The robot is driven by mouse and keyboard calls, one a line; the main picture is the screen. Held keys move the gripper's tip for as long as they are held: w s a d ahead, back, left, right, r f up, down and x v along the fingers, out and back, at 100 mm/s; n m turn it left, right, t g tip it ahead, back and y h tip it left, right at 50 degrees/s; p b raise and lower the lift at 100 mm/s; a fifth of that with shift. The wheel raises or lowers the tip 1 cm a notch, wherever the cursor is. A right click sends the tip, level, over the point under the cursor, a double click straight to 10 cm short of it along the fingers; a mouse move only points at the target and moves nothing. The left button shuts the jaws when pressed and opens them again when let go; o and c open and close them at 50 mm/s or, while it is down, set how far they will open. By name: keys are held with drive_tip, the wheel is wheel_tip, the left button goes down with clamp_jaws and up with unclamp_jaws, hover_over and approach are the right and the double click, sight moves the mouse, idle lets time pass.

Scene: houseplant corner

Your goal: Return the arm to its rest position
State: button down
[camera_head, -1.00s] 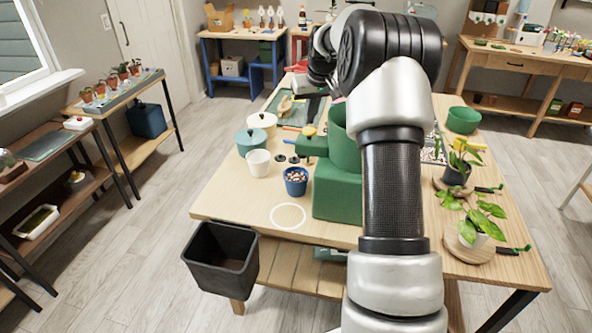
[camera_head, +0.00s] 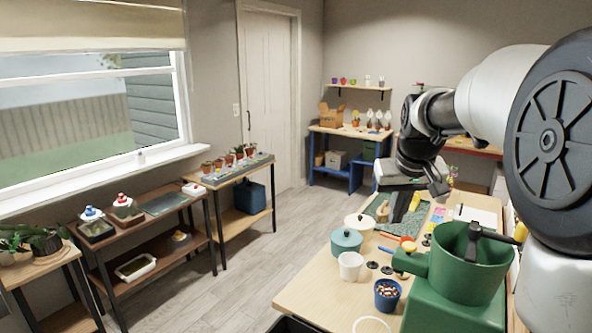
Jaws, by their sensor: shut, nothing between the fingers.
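My arm (camera_head: 490,90) reaches in from the right edge, raised and bent, with its large dark joint close to the camera. Its end hangs over the far part of the potting table (camera_head: 310,290). My gripper (camera_head: 400,208) points down there, above the green mat (camera_head: 378,212). Its fingers look small and dark, and they are shut and hold nothing. The green potting stand (camera_head: 440,300) with its green bowl (camera_head: 467,262) is nearer the camera, below the arm. Part of the table is hidden behind the arm.
A teal pot (camera_head: 346,243), a cream pot (camera_head: 359,225), a white pot (camera_head: 350,266) and a blue pot of pebbles (camera_head: 387,294) stand left of the stand. Shelves (camera_head: 140,215) line the window wall. Open floor (camera_head: 250,265) lies between them and the table.

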drive_tip(key=s+a, duration=0.3)
drive_tip(key=s, duration=0.6)
drive_tip(key=s+a+f, duration=0.1)
drive_tip(key=s+a, duration=0.1)
drive_tip(key=s, duration=0.7)
drive_tip(key=s+a+f, duration=0.1)
drive_tip(key=s+a, duration=0.2)
drive_tip(key=s, duration=0.7)
drive_tip(key=shift+a+t+y+p, duration=0.3)
drive_tip(key=shift+a+t+p, duration=0.05)
drive_tip(key=shift+t+p, duration=0.05)
